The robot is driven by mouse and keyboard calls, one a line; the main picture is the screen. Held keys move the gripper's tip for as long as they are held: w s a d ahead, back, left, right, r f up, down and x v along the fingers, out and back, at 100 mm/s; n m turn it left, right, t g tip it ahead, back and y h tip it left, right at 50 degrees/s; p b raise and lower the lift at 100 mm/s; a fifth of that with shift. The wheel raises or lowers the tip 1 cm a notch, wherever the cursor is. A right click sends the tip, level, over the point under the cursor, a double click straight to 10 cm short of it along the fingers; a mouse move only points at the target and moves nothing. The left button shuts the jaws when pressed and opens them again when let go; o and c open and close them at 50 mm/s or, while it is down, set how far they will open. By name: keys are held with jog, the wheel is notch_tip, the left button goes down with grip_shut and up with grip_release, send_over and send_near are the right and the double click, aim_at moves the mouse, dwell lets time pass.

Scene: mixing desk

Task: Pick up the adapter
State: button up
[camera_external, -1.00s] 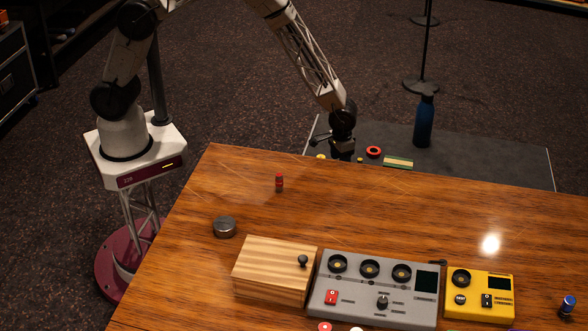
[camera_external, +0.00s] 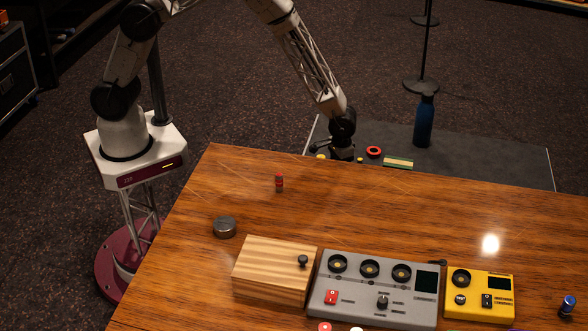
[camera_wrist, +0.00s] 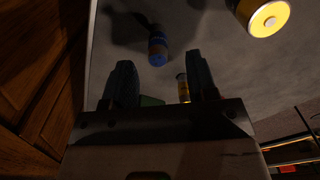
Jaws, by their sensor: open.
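I cannot tell for sure which item is the adapter. A small blue cylinder (camera_wrist: 157,48) with a brownish end lies on the grey surface just ahead of the gap between my fingertips in the wrist view. A small yellow cylinder (camera_wrist: 183,88) shows beside the right finger, partly hidden by it. My gripper (camera_wrist: 160,70) is open, with nothing held between its fingers. In the external view my gripper (camera_external: 342,154) is low over the grey platform behind the wooden table, and its fingers are mostly hidden.
The grey platform (camera_external: 480,160) also holds a red ring (camera_external: 374,152), a green-yellow block (camera_external: 398,163) and a tall blue bottle (camera_external: 424,122). A larger yellow cylinder (camera_wrist: 264,15) is at upper right in the wrist view. The wooden table (camera_external: 400,215) edge is close to my gripper.

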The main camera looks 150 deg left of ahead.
jog(key=shift+f, duration=0.1)
jog(key=shift+w+f, duration=0.1)
jog(key=shift+f, duration=2.4)
jog(key=shift+c, duration=0.2)
grip_shut()
